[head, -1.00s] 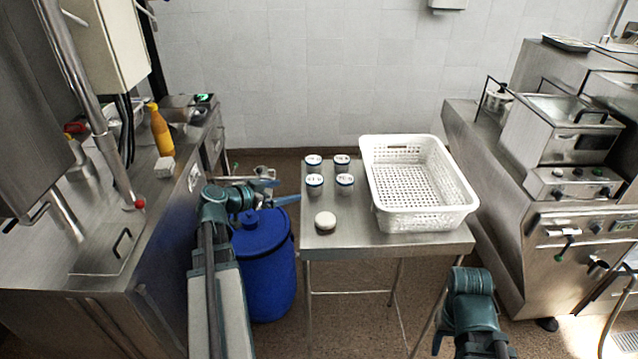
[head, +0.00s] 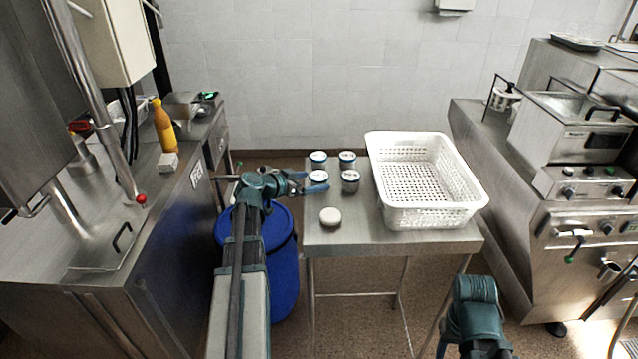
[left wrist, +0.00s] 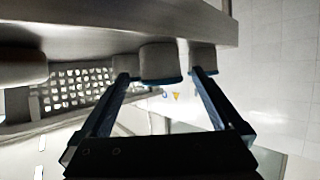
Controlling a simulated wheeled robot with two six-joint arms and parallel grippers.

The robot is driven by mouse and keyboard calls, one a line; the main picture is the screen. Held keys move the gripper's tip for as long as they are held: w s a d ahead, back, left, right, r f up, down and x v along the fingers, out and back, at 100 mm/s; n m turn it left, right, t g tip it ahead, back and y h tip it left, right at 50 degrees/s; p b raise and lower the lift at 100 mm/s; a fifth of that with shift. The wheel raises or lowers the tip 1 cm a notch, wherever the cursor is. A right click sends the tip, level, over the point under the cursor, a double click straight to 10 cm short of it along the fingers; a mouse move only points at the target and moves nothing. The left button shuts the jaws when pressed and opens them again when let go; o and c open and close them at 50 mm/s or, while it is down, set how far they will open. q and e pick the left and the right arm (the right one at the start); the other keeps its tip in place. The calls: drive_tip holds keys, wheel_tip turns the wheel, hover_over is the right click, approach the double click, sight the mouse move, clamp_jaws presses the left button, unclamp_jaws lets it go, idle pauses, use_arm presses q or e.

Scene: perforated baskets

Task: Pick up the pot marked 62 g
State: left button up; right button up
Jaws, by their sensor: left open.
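A white perforated basket (head: 432,218) stands on the right of the steel table (head: 385,242), close to the pots. A blue barrel (head: 284,270) stands left of the table, beneath my left arm.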

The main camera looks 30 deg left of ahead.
sight(313, 179)
use_arm(q)
drive_tip(key=b+x, duration=0.1)
drive_tip(key=x, duration=0.3)
drive_tip(key=shift+a+r, duration=0.15)
drive_tip(key=shift+r, duration=0.05)
drive_tip(key=shift+c, duration=0.4)
drive_tip(key=c, duration=1.3)
drive_tip(key=shift+r, duration=0.15)
wheel_tip(313, 179, up, 10)
drive_tip(key=p, duration=1)
